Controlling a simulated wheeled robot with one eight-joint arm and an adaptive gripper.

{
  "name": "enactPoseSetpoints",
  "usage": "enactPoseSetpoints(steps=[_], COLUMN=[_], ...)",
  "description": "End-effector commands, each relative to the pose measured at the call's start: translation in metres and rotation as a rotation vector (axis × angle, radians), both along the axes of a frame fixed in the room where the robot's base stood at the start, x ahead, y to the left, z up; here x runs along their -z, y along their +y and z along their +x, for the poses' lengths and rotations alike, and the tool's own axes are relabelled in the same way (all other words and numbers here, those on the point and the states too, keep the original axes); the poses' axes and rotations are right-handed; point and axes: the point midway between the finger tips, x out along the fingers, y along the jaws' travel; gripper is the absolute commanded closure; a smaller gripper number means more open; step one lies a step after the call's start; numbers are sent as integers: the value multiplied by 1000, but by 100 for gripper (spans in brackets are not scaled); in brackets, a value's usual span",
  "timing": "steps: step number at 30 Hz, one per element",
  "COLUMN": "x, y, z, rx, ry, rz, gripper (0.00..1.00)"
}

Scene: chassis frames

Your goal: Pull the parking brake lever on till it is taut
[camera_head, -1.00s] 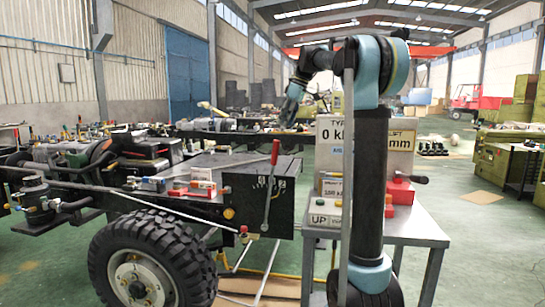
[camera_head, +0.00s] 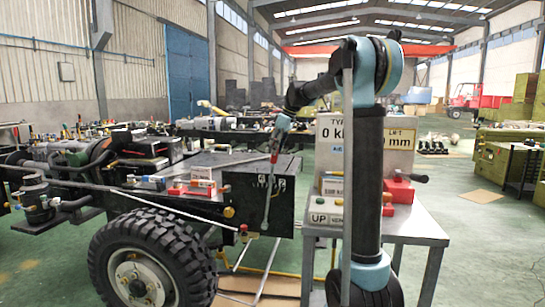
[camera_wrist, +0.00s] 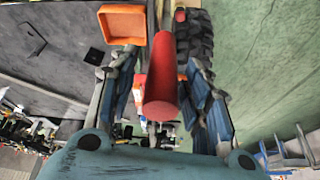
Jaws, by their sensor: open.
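The parking brake lever has a red handle (camera_head: 274,156) on a pale metal shank (camera_head: 267,205). It stands nearly upright in front of a black panel (camera_head: 237,193) with white scale marks, partly hidden by my gripper. My gripper (camera_head: 279,136) is at the upper end of the red handle, pointing down. In the wrist view, the red handle (camera_wrist: 161,88) lies between the two spread fingers of my gripper (camera_wrist: 160,65), with visible gaps on both sides. A long thin rod (camera_head: 185,212) runs left from near the panel's foot.
A large tyre (camera_head: 152,262) stands left below the chassis. A grey table (camera_head: 415,230) with a display board (camera_head: 395,138) and red parts stands right, beside my arm. An orange tray (camera_wrist: 123,24) shows in the wrist view. Green floor is open at the right.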

Motion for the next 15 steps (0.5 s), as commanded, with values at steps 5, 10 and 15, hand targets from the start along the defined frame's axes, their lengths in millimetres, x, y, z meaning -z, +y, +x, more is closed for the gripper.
enactPoseSetpoints(steps=[5,10,15], x=[21,30,32], y=[8,12,12], z=[3,4,4], rx=[-1,0,0], ry=[0,0,0], rz=[0,0,0], gripper=[55,55,55])
